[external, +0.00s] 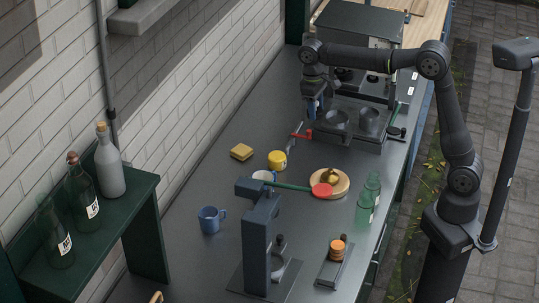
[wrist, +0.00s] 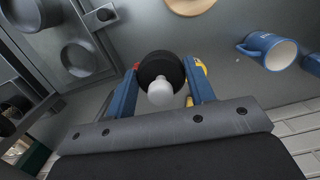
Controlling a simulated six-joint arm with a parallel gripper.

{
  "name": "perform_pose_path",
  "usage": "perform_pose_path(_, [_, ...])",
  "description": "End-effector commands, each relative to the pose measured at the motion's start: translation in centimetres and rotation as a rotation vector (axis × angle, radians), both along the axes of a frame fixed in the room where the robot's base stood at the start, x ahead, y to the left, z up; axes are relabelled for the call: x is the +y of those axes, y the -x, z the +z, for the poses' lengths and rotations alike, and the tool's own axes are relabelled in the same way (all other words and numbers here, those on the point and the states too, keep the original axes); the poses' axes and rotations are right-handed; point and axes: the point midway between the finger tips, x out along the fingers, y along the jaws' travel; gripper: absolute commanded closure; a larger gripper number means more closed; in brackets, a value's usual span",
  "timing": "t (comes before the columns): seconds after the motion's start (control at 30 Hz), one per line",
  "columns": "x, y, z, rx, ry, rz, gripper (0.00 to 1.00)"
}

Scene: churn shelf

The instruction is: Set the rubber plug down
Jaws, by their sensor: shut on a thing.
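My gripper (external: 316,108) hangs above the dark counter, beside the burner unit in the external view. In the wrist view its two blue fingers (wrist: 162,88) are shut on the rubber plug (wrist: 158,66), a black round piece with a pale rounded knob towards the camera. The plug is between the fingers and hides part of what lies behind it. In the external view I cannot make the plug out at the gripper.
A unit with round pans (external: 336,121) stands right of my gripper. Bare counter (external: 232,185) lies around the sponge and mugs.

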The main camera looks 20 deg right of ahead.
Motion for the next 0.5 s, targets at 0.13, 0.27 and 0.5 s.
perform_pose_path(0.13, [0.0, 0.0, 0.0, 0.000, 0.000, -0.004, 0.74])
perform_pose_path(0.27, [0.2, -0.4, -0.2, -0.002, 0.000, -0.036, 0.74])
perform_pose_path(0.5, [1.2, -2.1, -0.7, -0.013, -0.003, -0.206, 0.74])
